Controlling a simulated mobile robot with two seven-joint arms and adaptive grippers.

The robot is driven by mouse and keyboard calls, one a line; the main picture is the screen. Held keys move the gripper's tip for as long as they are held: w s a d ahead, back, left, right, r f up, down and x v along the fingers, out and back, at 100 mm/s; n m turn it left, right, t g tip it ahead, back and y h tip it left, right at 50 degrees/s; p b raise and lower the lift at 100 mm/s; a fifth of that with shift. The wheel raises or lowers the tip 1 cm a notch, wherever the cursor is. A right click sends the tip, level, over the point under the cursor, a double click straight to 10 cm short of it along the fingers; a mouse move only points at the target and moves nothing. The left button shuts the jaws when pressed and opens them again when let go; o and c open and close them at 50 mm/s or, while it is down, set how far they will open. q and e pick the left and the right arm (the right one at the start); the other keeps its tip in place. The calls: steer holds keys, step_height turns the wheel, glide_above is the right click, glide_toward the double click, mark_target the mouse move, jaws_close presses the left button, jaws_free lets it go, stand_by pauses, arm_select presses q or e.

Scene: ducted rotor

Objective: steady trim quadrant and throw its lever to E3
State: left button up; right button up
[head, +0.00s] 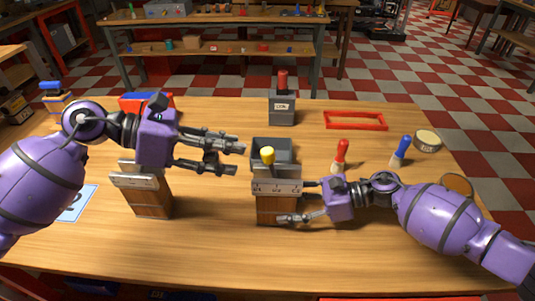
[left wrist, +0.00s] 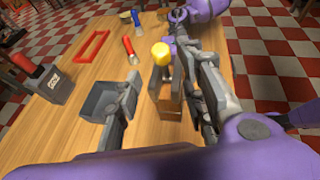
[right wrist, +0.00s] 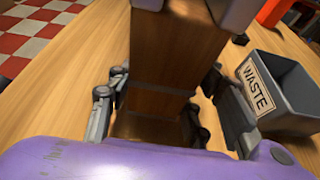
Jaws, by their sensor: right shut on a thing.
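A wooden block (head: 276,210) with a grey metal top plate (head: 276,187) stands upright near the middle front of the table. A lever with a yellow knob (head: 267,155) rises from its top; the knob also shows in the left wrist view (left wrist: 161,52). The plate's marks are too small to read. My right gripper (head: 297,202) is shut on the block's wooden body, with a finger on either side in the right wrist view (right wrist: 160,100). My left gripper (head: 240,159) is open and empty, to the left of the knob and apart from it.
A grey waste bin (right wrist: 285,95) stands just behind the block. Another wooden block with a metal plate (head: 150,197) stands at left, near my left arm. A grey box with a red handle (head: 283,108), a red frame (head: 355,120), and red (head: 341,156) and blue (head: 401,151) handled items stand behind and right.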

mark_target(267, 155)
arm_select(q)
steer(key=x, duration=0.9)
steer(key=shift+d, duration=0.15)
steer(key=shift+c, duration=0.5)
jaws_close()
